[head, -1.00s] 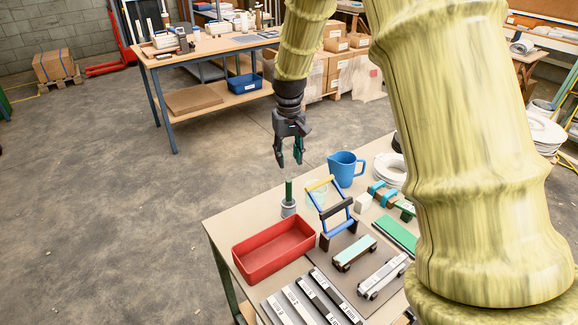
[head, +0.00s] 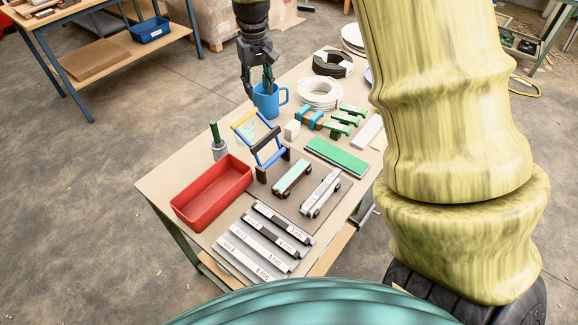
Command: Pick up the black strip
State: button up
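Several labelled strips lie side by side at the table's front end, with dark and light grey ones among them. A black strip (head: 276,236) with a white label lies among them. Another dark-sided strip (head: 283,222) lies just beyond it. Which is purely black is hard to tell at this size. My gripper (head: 258,91) is open and empty, pointing down at the table's far left edge. It overlaps the rim of the blue jug (head: 268,106) in the picture; I cannot tell whether they touch. It is well away from the strips.
A red bin (head: 212,192) stands left of the strips. A blue-and-black frame stand (head: 270,155) and two small wheeled blocks (head: 292,178) stand beyond them. A green-handled tool in a grey cup (head: 217,143), a green slab (head: 336,156) and white coils (head: 319,93) share the table (head: 165,181).

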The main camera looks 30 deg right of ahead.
aim_at(287, 248)
jog(key=z, duration=0.8)
